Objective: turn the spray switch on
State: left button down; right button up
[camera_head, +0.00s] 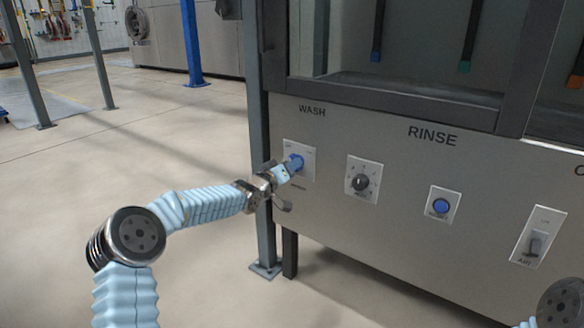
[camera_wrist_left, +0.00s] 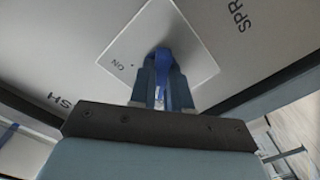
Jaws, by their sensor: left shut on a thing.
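The spray switch is a blue knob (camera_head: 296,161) on a pale square plate (camera_head: 308,166) under the word WASH, at the left end of the grey panel. My left gripper (camera_head: 286,173) reaches it from the lower left and is shut on it. In the left wrist view the two fingers (camera_wrist_left: 164,88) sit either side of the blue knob (camera_wrist_left: 161,62). The plate (camera_wrist_left: 125,50) has the word ON left of the knob, and the letters SPR show on the panel. The fingers hide part of the knob, so I cannot tell its setting. My right gripper is out of view.
A grey post (camera_head: 262,130) stands close beside my left gripper. Open floor lies to the left.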

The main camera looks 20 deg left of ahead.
pick_arm(q)
jog(key=shift+a+f+m+b, duration=0.1)
jog(key=shift+m+b, duration=1.2)
jog(key=shift+m, duration=2.75)
jog(key=shift+a+m+b, duration=0.1)
jog(key=shift+m+b, duration=1.15)
jog(key=shift+m, duration=2.8)
jog(key=c, duration=1.1)
grip_release()
jog(key=v, duration=1.3)
jog(key=shift+s, duration=0.4)
